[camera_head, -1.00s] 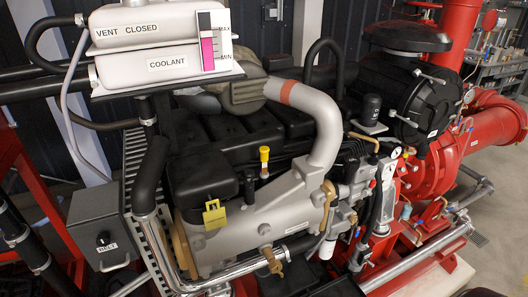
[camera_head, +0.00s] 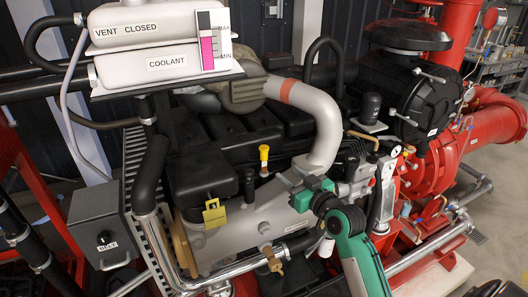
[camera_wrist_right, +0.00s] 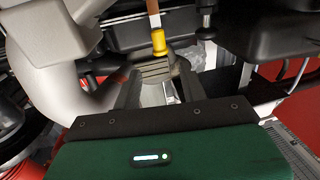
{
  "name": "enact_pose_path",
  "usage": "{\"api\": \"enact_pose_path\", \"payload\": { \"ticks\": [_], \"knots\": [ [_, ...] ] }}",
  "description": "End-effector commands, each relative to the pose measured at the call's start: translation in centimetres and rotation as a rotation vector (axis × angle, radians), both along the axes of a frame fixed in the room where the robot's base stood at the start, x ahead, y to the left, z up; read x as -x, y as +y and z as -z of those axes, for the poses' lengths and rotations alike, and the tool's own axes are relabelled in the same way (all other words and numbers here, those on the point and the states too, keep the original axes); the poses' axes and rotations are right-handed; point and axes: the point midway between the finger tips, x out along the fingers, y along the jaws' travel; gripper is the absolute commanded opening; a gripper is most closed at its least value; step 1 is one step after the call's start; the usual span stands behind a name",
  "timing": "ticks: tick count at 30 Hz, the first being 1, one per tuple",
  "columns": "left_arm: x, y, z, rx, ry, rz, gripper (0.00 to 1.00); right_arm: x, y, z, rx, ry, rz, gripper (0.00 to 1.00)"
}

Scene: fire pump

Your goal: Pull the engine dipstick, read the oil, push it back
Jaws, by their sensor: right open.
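The engine dipstick has a yellow handle (camera_head: 264,153) standing upright in the middle of the engine, left of the silver elbow pipe. In the right wrist view the yellow handle (camera_wrist_right: 158,42) shows at the top centre, on a brownish stem. My right gripper (camera_head: 292,178) is just right of and below the handle in the head view. In the wrist view its fingers (camera_wrist_right: 158,78) are apart and empty, with the handle just beyond the tips. The oil level on the dipstick does not show. My left gripper is not in view.
The silver elbow pipe (camera_head: 322,120) rises close to my right gripper. A black cover (camera_head: 200,180) and a yellow tag (camera_head: 214,213) lie left of the dipstick. The coolant tank (camera_head: 160,60) overhangs at upper left. Red pipework (camera_head: 495,125) fills the right side.

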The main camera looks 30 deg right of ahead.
Motion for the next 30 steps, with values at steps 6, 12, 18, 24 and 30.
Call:
{"api": "enact_pose_path", "payload": {
  "ticks": [6,12,18,24,30],
  "knots": [
    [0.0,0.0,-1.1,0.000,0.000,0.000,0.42,-2.1,-0.1,-0.7,-0.005,-0.013,0.005,0.43],
    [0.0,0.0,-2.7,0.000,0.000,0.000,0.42,-5.9,0.4,-0.8,-0.005,-0.012,0.004,0.43],
    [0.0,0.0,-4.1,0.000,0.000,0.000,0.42,-9.7,0.8,-0.7,-0.007,-0.009,0.003,0.43],
    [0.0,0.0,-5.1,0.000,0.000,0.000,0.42,-12.4,1.0,-0.5,-0.004,-0.010,0.003,0.43],
    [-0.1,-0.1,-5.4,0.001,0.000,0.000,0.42,-13.6,1.2,-0.3,-0.004,-0.010,0.004,0.43]
  ]
}}
